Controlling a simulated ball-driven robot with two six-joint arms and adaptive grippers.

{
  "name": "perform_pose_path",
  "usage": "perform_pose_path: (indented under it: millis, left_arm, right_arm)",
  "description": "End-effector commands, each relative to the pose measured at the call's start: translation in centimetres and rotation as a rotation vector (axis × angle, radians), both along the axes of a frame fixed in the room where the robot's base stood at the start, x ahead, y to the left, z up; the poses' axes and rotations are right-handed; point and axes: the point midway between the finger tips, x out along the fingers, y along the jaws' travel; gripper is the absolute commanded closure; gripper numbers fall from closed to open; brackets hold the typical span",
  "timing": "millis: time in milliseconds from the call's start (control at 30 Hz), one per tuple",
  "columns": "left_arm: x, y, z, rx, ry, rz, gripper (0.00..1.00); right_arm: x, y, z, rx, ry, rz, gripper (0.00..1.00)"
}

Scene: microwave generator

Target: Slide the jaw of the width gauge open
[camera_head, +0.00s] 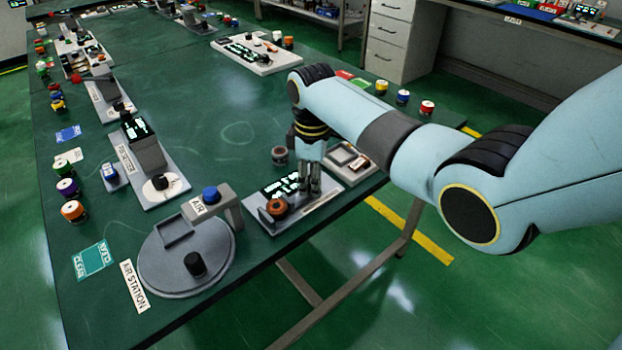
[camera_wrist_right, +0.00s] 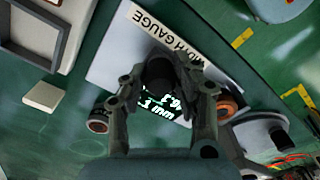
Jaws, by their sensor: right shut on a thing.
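The width gauge (camera_head: 260,219) is a pale plate with a lit display (camera_head: 280,185) near the front edge of the green table. Its name label (camera_wrist_right: 175,35) and a display reading ending in "1 mm" (camera_wrist_right: 158,108) show in the wrist view. My right gripper (camera_head: 314,186) points down over the right part of the gauge. In the wrist view my right gripper (camera_wrist_right: 160,78) is shut on a dark round knob (camera_wrist_right: 158,72) by the label. The gripper hides part of the gauge. My left gripper is out of view.
A round air station (camera_head: 185,275) with an arm and blue button (camera_head: 210,194) stands to the left. A small tray (camera_head: 352,163) lies close to the right. A dark spool (camera_head: 279,156) stands behind the gauge. Open table lies farther back.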

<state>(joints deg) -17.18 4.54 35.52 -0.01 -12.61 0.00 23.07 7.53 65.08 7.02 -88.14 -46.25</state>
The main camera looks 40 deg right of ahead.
Motion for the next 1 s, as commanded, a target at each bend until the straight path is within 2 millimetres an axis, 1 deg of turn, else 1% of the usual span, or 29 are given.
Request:
perform_pose_path:
  millis: [33,133,367,400,533,567,867,967,1000]
  left_arm:
    - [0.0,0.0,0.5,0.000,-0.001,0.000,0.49]
    - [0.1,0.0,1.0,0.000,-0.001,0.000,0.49]
    - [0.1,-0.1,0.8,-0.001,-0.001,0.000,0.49]
    - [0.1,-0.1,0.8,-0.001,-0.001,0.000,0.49]
    - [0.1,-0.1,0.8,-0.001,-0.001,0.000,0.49]
    - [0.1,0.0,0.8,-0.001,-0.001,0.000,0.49]
    - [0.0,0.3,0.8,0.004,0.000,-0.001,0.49]
    - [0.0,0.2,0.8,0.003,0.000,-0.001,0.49]
    - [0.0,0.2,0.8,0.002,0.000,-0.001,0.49]
  right_arm:
    - [0.1,-0.8,0.2,-0.004,0.001,-0.002,1.00]
    - [0.2,-1.8,0.3,-0.003,0.000,-0.001,1.00]
    - [0.2,-1.7,0.0,-0.001,-0.001,0.000,1.00]
    - [0.2,-1.7,0.0,-0.001,-0.001,-0.001,0.68]
    - [0.2,-1.7,0.0,-0.001,-0.001,-0.001,0.51]
    - [0.2,-1.7,0.0,-0.001,-0.001,-0.001,0.49]
    - [0.2,-1.7,0.3,-0.001,-0.001,-0.001,0.49]
    - [0.3,-1.7,1.4,-0.002,-0.004,-0.001,0.49]
    - [0.3,-1.8,2.0,-0.002,-0.005,-0.001,0.49]
